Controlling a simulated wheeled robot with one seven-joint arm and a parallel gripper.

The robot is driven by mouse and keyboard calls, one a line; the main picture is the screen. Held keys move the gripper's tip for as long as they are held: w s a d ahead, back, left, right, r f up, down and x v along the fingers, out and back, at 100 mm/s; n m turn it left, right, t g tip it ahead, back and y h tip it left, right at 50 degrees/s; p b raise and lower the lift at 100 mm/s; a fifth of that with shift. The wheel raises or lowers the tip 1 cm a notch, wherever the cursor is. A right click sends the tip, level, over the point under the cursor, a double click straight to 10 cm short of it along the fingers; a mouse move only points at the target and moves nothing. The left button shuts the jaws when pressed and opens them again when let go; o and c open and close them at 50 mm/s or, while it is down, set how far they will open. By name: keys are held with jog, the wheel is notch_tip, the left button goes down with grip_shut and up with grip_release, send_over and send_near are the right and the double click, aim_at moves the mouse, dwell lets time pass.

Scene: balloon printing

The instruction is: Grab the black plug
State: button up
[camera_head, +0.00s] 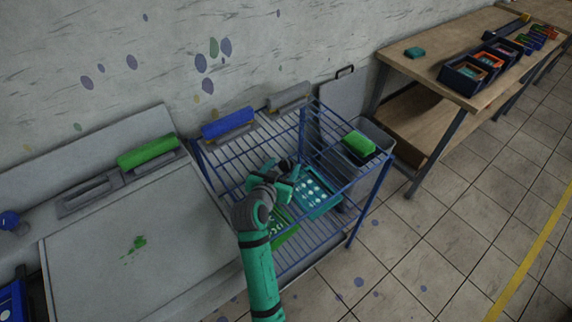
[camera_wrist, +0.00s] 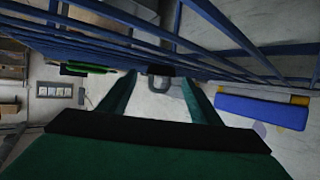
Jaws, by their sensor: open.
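My gripper (camera_head: 287,172) is open over the blue wire rack (camera_head: 238,160). In the wrist view its two green fingers stand apart, with a gap between their tips (camera_wrist: 160,84). A small black piece (camera_wrist: 161,71) with a grey loop shows in line with that gap. I cannot tell whether it is the black plug or how far off it is. No black plug can be made out for sure in the head view, where my arm and gripper hide part of the rack.
A blue roller (camera_head: 228,123) and a grey roller (camera_head: 289,96) lie along the rack's back edge. A teal tray (camera_head: 317,194) is beside my gripper. A green block (camera_head: 358,144) sits at a grey bin on the right. A wooden table (camera_head: 440,66) stands beyond.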

jog(key=c, duration=1.1)
jog(key=shift+r, duration=0.1)
